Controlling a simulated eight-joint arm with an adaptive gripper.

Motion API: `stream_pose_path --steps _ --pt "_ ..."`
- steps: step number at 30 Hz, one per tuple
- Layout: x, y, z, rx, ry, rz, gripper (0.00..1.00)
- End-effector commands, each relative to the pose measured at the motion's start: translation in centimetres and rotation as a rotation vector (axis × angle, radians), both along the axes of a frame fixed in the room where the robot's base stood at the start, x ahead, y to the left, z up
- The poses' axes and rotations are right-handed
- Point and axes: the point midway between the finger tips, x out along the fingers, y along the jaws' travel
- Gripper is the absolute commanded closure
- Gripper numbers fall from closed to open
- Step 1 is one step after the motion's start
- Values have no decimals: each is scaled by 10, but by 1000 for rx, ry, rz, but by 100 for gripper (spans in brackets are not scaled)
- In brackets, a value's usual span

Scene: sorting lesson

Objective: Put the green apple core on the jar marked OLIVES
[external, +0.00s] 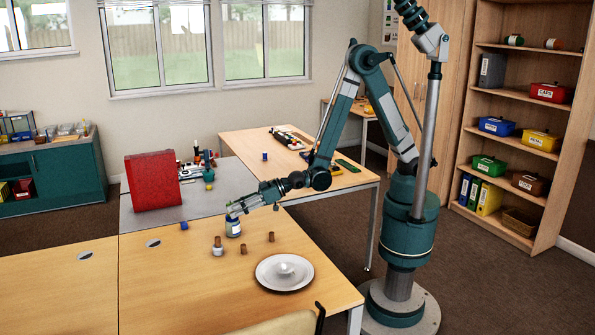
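My gripper (231,212) is right at the top of this jar, reaching in from the right. Its fingers are too small to show whether they are open or shut, or whether they hold something. I cannot make out the green apple core for certain.
A white plate (265,279) with a small white thing on it lies at front right. Small brown pieces (271,237) and a white-based one (218,248) stand near the jar. A blue cylinder (184,225) and a big red box (150,181) are at left. The front-left tabletop is clear.

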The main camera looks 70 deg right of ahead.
Motion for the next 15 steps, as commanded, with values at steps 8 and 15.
stream_pose_path --steps 8,15 --pt "-4 -3 6 0 0 0 62" --pt "-28 -19 16 1 1 0 62"
